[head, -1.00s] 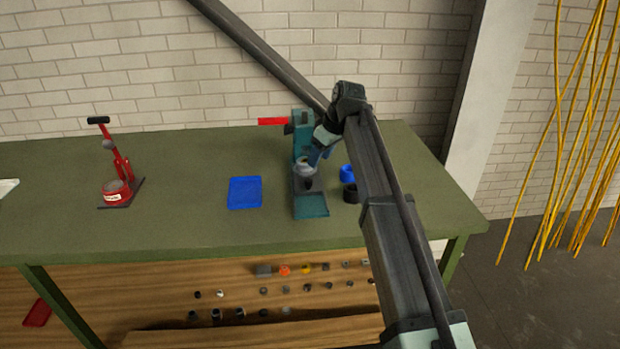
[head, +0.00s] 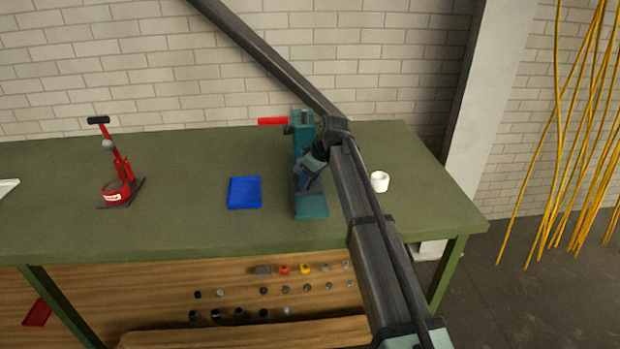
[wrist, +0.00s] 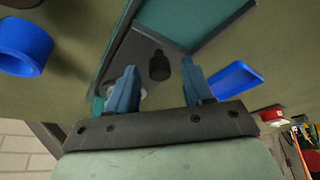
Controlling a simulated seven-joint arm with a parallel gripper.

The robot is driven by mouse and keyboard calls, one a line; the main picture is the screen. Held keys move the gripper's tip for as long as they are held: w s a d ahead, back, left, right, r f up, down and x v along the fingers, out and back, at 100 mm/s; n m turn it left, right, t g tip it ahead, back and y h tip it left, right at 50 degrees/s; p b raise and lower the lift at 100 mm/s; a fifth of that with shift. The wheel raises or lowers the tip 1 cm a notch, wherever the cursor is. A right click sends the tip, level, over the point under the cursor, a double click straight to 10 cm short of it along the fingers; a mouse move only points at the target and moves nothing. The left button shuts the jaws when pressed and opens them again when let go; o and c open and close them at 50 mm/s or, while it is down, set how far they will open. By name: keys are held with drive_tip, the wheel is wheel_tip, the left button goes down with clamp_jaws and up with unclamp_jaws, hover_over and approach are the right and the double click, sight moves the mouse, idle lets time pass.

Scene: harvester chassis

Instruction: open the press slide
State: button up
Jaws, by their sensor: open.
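The teal press (head: 303,132) stands on the green bench with a red handle (head: 272,121) at its upper left. Its teal front base (head: 311,207) shows below my gripper, and in the wrist view (wrist: 205,22). My gripper (head: 303,182) is low in front of the press column and hides its middle. In the wrist view my gripper (wrist: 160,88) is open, with two blue fingers apart and nothing clearly held. A small black cylinder (wrist: 160,66) shows beyond the gap, on the press's dark plate (wrist: 133,50). A greyish part is mostly hidden behind the left finger. I cannot make out the slide clearly.
A blue tray (head: 244,193) lies left of the press. A red hand press (head: 117,190) stands farther left. A white cup (head: 380,181) is right of my arm. The wrist view shows a blue ring (wrist: 24,46). Bench space between tray and red press is clear.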

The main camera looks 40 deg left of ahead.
clamp_jaws()
idle(0.3)
idle(0.3)
